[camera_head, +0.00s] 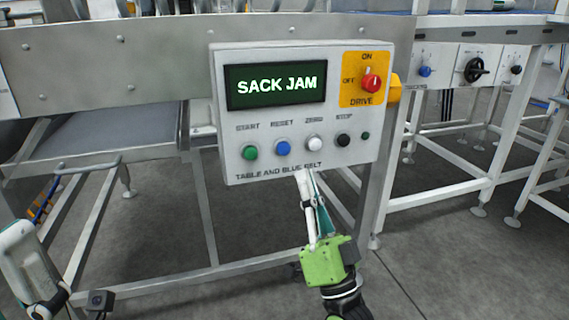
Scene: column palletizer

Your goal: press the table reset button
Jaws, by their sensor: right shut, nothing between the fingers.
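A grey control box (298,108) labelled "TABLE AND BLUE BELT" faces me on the machine frame. Its blue button (283,148), under the word RESET, sits between the green START button (249,152) and the white ZERO button (314,142). The box's screen (276,84) reads "SACK JAM". My right gripper (303,174) is shut and empty. Its fingertips are at the panel's lower edge, below and slightly right of the blue button and apart from it in the picture. Part of my left arm shows at the lower left, but its fingers cannot be made out.
A red DRIVE knob (371,83) on a yellow plate is at the box's upper right. A black STOP button (344,140) is right of the white one. Another panel (468,66) with a blue knob and black handwheel stands further right. Metal legs and grey floor lie below.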

